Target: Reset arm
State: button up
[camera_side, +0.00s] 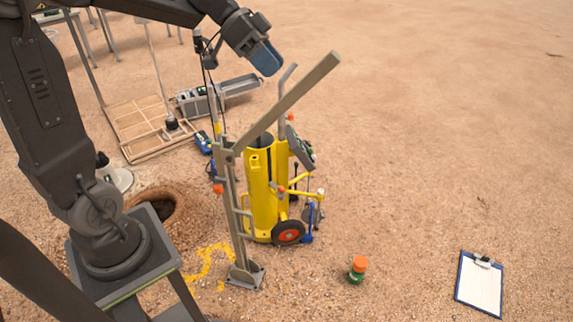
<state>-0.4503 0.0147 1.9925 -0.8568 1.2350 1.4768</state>
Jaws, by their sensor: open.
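My gripper (266,60) is at the top centre of the side view, at the end of my dark arm. It is open, and I see nothing held in it. It hangs in the air above and behind the yellow wheeled device (262,190), apart from it as far as I can tell. A long grey-green lever (290,103) slopes up to the right from an upright post, and its upper end lies near my gripper in the picture. The fingertips are small and partly hidden by the gripper body.
A clipboard (480,285) lies on the sand at the lower right. A small green bottle with an orange cap (357,270) stands left of it. A hole (158,205) is in the ground near my base. A wooden frame (140,130) lies behind. The right side is mostly bare sand.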

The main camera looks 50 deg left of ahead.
jog(key=s+d+f+n+y, duration=0.2)
jog(key=s+d+n+y, duration=0.1)
jog(key=s, duration=0.6)
jog(key=s+d+f+n+t+y, duration=0.1)
jog(key=s+d+f+n+y, duration=0.2)
jog(key=s, duration=0.6)
jog(key=shift+s+d+n+y, duration=0.25)
jog(key=shift+s+n+y, duration=0.05)
jog(key=shift+n+y, duration=0.65)
